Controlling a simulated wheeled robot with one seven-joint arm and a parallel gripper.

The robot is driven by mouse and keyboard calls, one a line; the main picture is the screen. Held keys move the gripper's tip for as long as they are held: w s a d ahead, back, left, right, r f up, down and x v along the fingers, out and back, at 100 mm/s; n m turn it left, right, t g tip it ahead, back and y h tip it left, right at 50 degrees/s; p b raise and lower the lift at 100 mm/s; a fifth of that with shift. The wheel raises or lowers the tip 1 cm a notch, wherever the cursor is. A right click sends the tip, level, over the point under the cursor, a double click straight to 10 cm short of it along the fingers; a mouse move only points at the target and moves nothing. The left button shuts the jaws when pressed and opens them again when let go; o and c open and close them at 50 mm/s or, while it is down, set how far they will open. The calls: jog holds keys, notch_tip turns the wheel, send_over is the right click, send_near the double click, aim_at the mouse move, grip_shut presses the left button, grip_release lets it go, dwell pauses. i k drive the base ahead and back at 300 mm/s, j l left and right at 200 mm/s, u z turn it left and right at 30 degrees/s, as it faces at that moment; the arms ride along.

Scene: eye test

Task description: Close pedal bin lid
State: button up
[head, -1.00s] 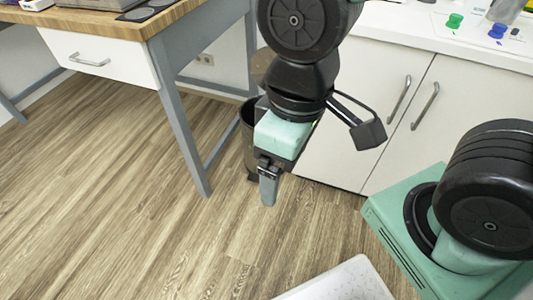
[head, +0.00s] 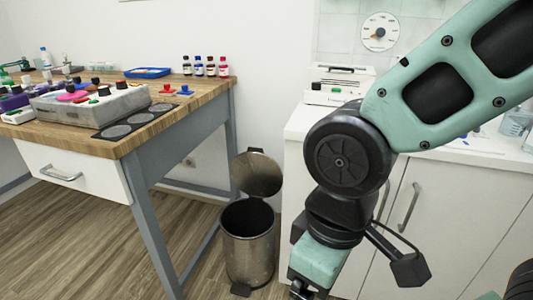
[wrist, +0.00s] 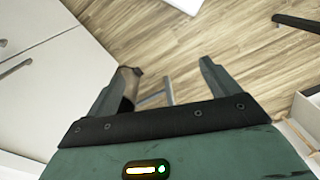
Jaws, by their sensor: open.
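The pedal bin (head: 250,258) is a brushed-metal cylinder with a dark inside, standing upright on the floor between the desk and the white cabinet. Its round lid (head: 257,174) is raised open, tilted up at the back of the rim. Its dark pedal (head: 241,289) shows at the foot. In the wrist view the brownish bin (wrist: 129,82) is partly hidden behind the left finger. My gripper (wrist: 161,72) is open, with nothing between its two fingers. In the head view its green body is right of the bin, and its fingers are mostly cut off by the bottom edge.
A wooden desk (head: 197,92) with grey legs stands left of the bin, carrying bottles, a blue tray and equipment. The white cabinet (head: 455,198) stands right, partly behind my arm. Wood floor (head: 100,225) is open in front of the desk.

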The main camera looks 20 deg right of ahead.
aim_at(254, 172)
jog(key=i+j, duration=0.4)
jog(key=i, duration=0.15)
jog(key=i+j, duration=0.4)
jog(key=i, duration=0.15)
